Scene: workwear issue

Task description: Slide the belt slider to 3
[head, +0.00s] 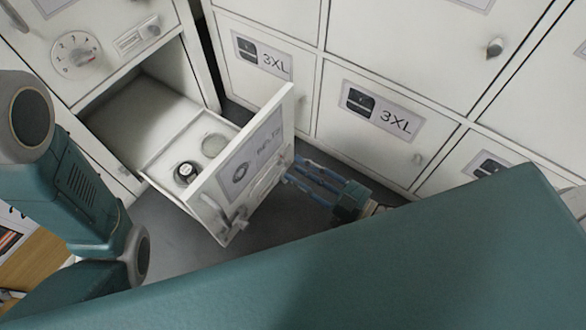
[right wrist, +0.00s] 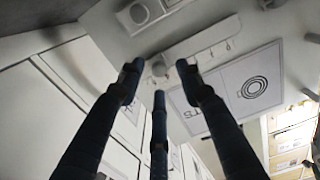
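The open drawer has a white front (head: 222,210) labelled BELTS (head: 268,146). A pale strip runs along the front beside the label, with a grey knob (head: 240,224) near its lower end. In the right wrist view, a white strip (right wrist: 205,40) with small marks lies beside the belt label (right wrist: 250,87), and a round knob (right wrist: 158,66) sits at its left. Numbers on it are not readable. My right gripper (head: 294,172) is open, its fingers spread and pointing at the drawer front; I cannot tell whether they touch it. My left gripper is not in view.
A dark coiled belt (head: 186,173) sits in the drawer beside an empty round recess (head: 213,145). A numbered dial (head: 76,55) and a small slider plate (head: 138,35) are on the cabinet above. Closed 3XL lockers (head: 385,125) stand behind. Grey floor (head: 180,232) shows below the drawer.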

